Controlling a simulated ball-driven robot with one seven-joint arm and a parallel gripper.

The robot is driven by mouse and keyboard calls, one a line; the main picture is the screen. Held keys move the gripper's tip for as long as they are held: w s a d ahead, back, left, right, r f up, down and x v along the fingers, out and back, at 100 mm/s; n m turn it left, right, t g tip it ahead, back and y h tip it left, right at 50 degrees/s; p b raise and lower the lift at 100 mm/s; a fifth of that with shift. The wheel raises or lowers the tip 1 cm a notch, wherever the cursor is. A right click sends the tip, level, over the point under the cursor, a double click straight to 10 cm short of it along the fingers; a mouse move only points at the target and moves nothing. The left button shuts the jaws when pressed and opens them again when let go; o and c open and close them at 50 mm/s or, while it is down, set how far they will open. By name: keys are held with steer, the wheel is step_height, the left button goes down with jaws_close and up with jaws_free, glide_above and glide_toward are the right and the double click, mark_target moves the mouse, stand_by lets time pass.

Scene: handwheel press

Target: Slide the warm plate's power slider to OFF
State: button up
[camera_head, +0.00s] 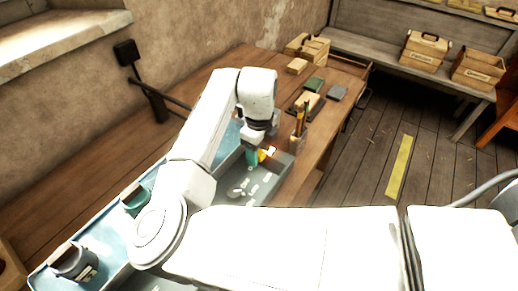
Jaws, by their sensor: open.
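My gripper (258,144) points down over the grey tray (262,193) near the table's front edge. Its fingers are small and partly hidden by the wrist, and nothing shows held in them. A teal item (252,158) and a small orange item (267,153) show just below it; I cannot tell whether they touch it.
A wooden holder with pencils (299,132) stands right of my gripper. Boxes (308,47) sit at the table's far end. The floor (372,150) at right is mostly clear.

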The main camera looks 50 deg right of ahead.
steer(key=shift+c, duration=0.3)
jaws_close()
stand_by(0.3)
